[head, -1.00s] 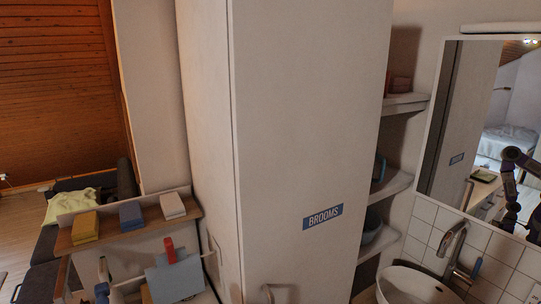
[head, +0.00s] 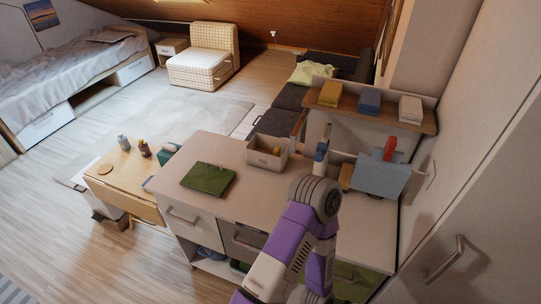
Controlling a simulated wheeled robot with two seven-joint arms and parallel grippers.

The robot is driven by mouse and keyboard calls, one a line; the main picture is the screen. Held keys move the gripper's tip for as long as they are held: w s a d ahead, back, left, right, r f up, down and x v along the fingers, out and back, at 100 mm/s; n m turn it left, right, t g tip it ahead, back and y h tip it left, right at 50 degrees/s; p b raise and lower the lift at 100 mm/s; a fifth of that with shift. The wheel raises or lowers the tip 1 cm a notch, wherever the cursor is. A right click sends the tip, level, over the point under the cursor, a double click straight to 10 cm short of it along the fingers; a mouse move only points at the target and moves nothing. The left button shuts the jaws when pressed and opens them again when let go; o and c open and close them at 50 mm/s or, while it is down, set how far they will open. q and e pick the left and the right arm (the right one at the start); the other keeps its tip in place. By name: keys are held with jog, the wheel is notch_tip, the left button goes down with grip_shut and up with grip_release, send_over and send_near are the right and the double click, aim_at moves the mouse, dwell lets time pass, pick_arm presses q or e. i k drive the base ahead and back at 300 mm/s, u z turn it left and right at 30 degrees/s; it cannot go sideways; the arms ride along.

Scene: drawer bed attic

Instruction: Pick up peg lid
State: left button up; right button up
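I cannot tell for sure which thing is the peg lid. A flat green panel (head: 208,179) lies on the counter, left of a small open pale box (head: 267,153) with a small label on its front. A thin round brown disc (head: 105,169) lies on the low wooden table. One of my purple and white arms rises from the bottom over the counter's front edge. Its gripper is not visible, and I cannot tell which arm it is. My other gripper is out of view.
The counter (head: 240,150) is clear around the green panel. At its right stand a grey-blue panel (head: 380,178) with a red item (head: 389,149), and a shelf (head: 425,126) with yellow, blue and white blocks. Small bottles (head: 144,148) stand on the low table (head: 125,185). A tall cupboard borders the right.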

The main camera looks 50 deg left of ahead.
aim_at(211, 179)
jog(key=u, duration=2.45)
